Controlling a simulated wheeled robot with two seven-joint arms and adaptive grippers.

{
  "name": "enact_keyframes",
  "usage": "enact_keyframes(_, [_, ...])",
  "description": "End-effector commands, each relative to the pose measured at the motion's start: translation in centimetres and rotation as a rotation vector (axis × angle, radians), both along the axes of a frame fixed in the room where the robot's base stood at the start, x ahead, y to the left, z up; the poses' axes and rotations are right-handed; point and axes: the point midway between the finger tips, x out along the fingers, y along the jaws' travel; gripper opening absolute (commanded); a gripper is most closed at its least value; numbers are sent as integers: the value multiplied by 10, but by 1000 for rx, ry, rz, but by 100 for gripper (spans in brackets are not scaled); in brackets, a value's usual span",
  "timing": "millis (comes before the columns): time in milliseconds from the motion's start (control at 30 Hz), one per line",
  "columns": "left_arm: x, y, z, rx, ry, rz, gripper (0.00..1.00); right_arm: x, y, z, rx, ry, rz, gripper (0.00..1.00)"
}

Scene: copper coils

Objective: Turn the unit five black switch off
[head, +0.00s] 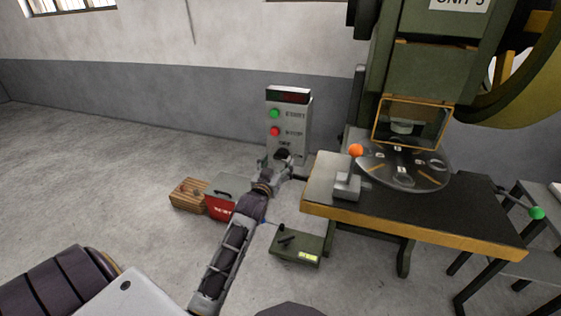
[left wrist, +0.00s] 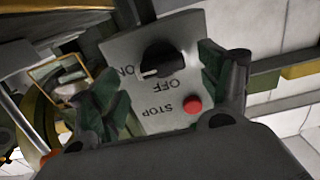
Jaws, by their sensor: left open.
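The unit five control box (head: 290,115) is a grey upright panel beside the green press, with a green START button (head: 274,113) and a red STOP button (head: 275,131). Its black switch (head: 282,153) is low on the panel, partly hidden by my left gripper (head: 284,165). In the left wrist view the black switch (left wrist: 160,60) is a round knob, with a pale mark on its lower left side near the ON label. The OFF label is beside it. My left gripper (left wrist: 168,75) is open, one finger on each side of the panel face; contact with the knob cannot be told. My right gripper is out of sight.
The green press (head: 420,70) with its worktable (head: 430,215) stands right of the box. A red toolbox (head: 221,207), a wooden crate (head: 187,195) and a green case (head: 297,246) lie on the floor around my left arm. The floor at left is clear.

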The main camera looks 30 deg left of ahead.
Motion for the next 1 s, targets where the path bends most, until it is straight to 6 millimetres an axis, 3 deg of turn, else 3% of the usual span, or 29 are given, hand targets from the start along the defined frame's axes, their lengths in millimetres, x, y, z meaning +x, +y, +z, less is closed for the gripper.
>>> enact_keyframes(400, [27,6,0,0,-1,0,78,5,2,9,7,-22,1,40])
enact_keyframes(867, [31,7,0,-1,0,0,78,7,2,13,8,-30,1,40])
enact_keyframes(1000, [31,7,0,-1,0,0,60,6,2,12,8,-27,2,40])
